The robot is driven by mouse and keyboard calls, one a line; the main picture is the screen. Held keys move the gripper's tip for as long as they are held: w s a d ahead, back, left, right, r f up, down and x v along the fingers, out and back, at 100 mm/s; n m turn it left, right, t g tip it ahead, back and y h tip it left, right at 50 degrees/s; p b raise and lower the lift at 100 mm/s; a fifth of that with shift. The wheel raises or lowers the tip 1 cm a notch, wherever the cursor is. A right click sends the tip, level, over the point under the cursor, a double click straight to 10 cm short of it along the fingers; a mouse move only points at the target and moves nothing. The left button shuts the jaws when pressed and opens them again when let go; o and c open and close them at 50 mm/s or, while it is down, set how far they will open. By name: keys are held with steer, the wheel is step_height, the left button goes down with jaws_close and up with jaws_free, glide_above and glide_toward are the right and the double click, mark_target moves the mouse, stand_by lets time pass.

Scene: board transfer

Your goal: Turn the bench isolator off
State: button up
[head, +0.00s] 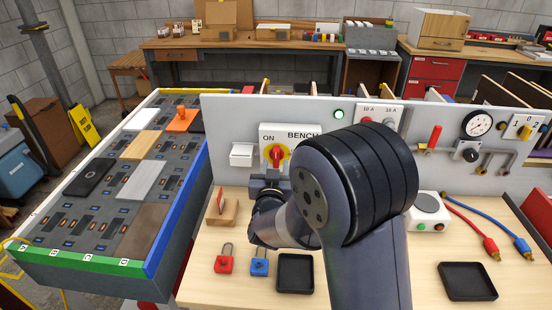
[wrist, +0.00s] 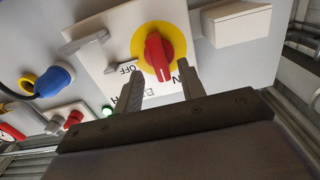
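The bench isolator is a red handle on a yellow disc (wrist: 180,35), set in a white plate (head: 300,131) marked ON and BENCH on the upright grey panel. In the head view my gripper (head: 271,176) is just below the disc, and my arm covers the plate's right side.
A white box (head: 241,154) sits left of the plate. A wooden block (head: 222,212) with a red piece, a red padlock (head: 224,264), a blue padlock (head: 259,267) and a black tray (head: 295,273) are on the bench. A board-covered table (head: 88,258) stands left.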

mark_target(276, 157)
steer(key=shift+w, duration=1.2)
steer(key=shift+c, duration=0.6)
jaws_close()
